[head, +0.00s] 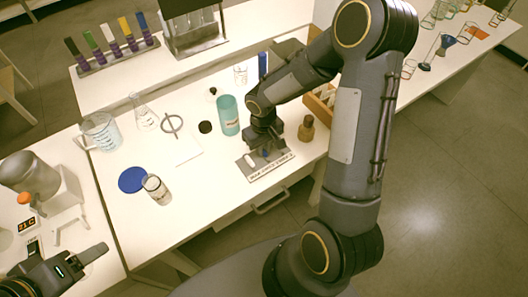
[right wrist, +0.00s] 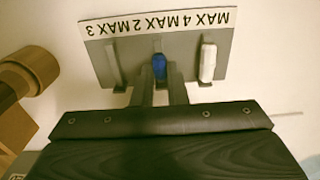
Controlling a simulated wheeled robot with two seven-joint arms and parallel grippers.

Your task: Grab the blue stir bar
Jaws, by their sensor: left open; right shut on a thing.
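The blue stir bar (right wrist: 159,66) sits at the middle slot of a small grey holder (right wrist: 183,45) with a white printed label strip. My right gripper (right wrist: 159,84) is shut on the near end of the blue bar, and the bar is still at the holder. A white stir bar (right wrist: 208,62) lies in the slot to its right in the right wrist view. In the head view the holder (head: 257,172) is near the table's front edge, with my right gripper (head: 264,148) over it. My left gripper (head: 84,261) is open and empty at the lower left.
A brown bottle (head: 306,130) stands close right of my right gripper. A teal cylinder (head: 229,115) stands to its left. A blue disc (head: 132,180), a glass jar (head: 156,189) and a beaker (head: 100,132) are further left. White tabletop is clear left of the holder.

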